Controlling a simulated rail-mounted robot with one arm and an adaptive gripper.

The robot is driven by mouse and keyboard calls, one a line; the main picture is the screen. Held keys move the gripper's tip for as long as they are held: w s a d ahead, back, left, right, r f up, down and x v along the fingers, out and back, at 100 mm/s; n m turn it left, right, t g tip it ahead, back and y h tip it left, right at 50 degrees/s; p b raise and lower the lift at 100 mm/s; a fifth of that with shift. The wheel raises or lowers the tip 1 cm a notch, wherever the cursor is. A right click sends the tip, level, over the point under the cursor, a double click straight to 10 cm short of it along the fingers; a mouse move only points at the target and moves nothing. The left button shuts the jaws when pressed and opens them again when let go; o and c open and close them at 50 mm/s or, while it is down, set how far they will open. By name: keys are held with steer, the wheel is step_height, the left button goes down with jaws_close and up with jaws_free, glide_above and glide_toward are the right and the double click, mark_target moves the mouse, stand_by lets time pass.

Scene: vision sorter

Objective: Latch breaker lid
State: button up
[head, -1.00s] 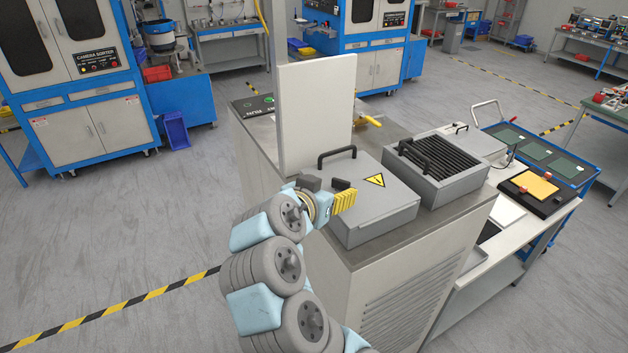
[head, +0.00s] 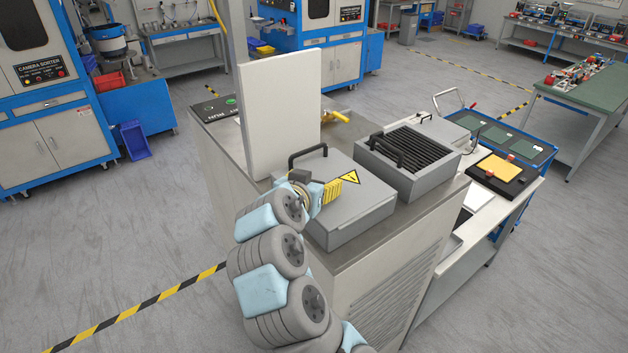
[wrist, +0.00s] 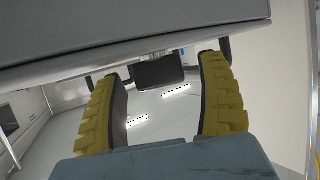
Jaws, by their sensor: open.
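The breaker box is a grey box with a flat grey lid (head: 355,197), a yellow warning triangle and a black handle (head: 308,155); the lid appears down. My gripper (head: 325,188) is at the box's near left side, and its yellow finger overlaps the lid's edge in the head view. In the wrist view my gripper (wrist: 162,75) is open, with a finger on each side of a dark block (wrist: 158,70), which may be the latch. A grey wall of the box (wrist: 150,30) fills the top. I cannot tell whether the fingers touch the block; my arm hides this side.
A white upright panel (head: 280,112) stands behind the lid at the left. A slatted grey box (head: 408,160) with a black handle sits close on the right. A yellow-handled part (head: 335,117) lies behind the panel.

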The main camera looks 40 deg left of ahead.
steer(key=c, duration=1.2)
steer(key=shift+n+y, duration=0.4)
steer(key=shift+d+n+g+y+p, duration=0.1)
steer(key=shift+n+g+y+p, duration=0.7)
steer(key=shift+n+g+y, duration=0.45)
steer(key=shift+f+n+g+y+b, duration=0.1)
steer(key=shift+n+g+y+b, duration=0.5)
steer(key=shift+n+g+y, duration=0.85)
steer(key=shift+n, duration=0.4)
steer(key=o, duration=1.2)
